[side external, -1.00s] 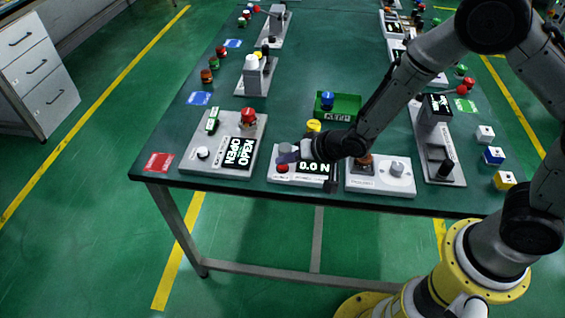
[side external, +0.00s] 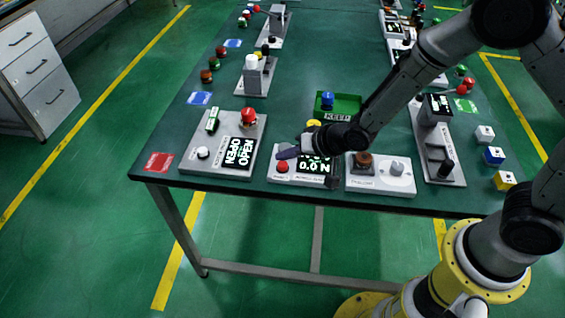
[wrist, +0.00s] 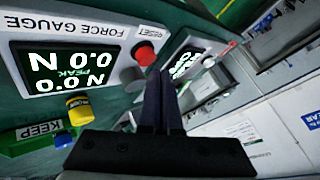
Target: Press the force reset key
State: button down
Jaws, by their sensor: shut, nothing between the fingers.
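The force gauge panel (side external: 329,182) lies at the table's front edge; its display (wrist: 66,70) reads 0.0 N and PEAK 0.0 N. The red reset key (side external: 282,167) is at the panel's left end in the side view. In the wrist view the red key (wrist: 145,54) sits beside the RESET label (wrist: 153,27). My gripper (side external: 281,155) is shut and empty, its fingers above the panel near the key. In the wrist view my gripper (wrist: 161,72) has its fingertips just below the key in the picture. No contact with the key is visible; the exact gap is unclear.
A panel with an OPEN display (side external: 186,168) and a red knob stands to the left. A white dial panel (side external: 380,189) stands to the right. A yellow knob (wrist: 78,108) and a green KEEP tray (wrist: 38,136) are close to the gripper.

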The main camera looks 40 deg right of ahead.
jog(key=shift+r, duration=2.55)
notch_tip(320, 180, up, 7)
jog(key=t, duration=0.2)
send_over(286, 166)
jog(key=w+d, duration=0.2)
jog(key=d, duration=0.1)
jog(key=s+d+r+m+t+h, duration=0.1)
jog(key=s+d+r, duration=0.25)
jog(key=r, duration=0.35)
jog(key=s+d+r+h, duration=0.1)
jog(key=s+d+r, duration=0.25)
jog(key=r, duration=0.25)
jog(key=s+d+r+n+g+h, duration=0.1)
jog(key=s+d, duration=0.2)
jog(key=s, duration=0.4)
jog(key=s+d+r+n+g, duration=0.1)
jog(key=s+d, duration=0.2)
jog(key=s, duration=0.3)
jog(key=s+f+n+g, duration=0.3)
jog(key=s+f, duration=0.3)
jog(key=s, duration=0.4)
jog(key=shift+a+f+n+g, duration=0.2)
jog(key=shift+n+g, duration=0.2)
jog(key=shift+g, duration=0.1)
